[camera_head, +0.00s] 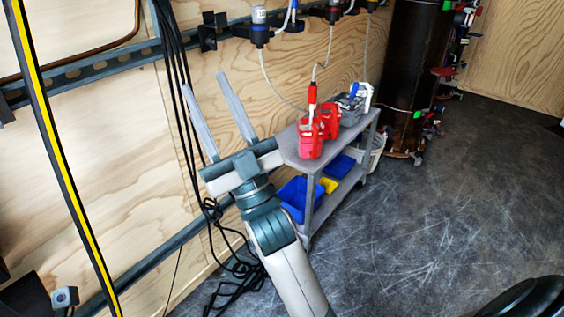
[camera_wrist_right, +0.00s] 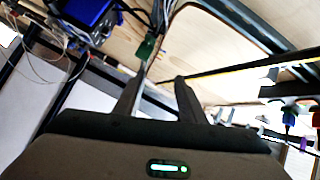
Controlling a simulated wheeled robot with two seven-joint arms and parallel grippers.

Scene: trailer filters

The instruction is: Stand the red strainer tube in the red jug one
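The red strainer tube (camera_head: 312,93) stands about upright in the head view, with a red top and a paler lower part. Its lower end goes down at the front red jug (camera_head: 309,146); whether it is inside or behind the rim is too small to tell. More red jug or handle shape (camera_head: 331,119) shows just behind. My right gripper (camera_head: 203,82) is open and empty, raised in front of the plywood wall, left of the jug and apart from it. Its two fingers also show apart in the right wrist view (camera_wrist_right: 160,80). My left gripper is not in view.
The red things stand on a grey cart (camera_head: 291,146), beside a grey jug (camera_head: 351,107). Blue bins (camera_head: 297,195) and a yellow item (camera_head: 328,185) sit on its lower shelf. Filter housings (camera_head: 259,32) with thin hoses hang above. Black cables (camera_head: 186,110) run down the wall.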

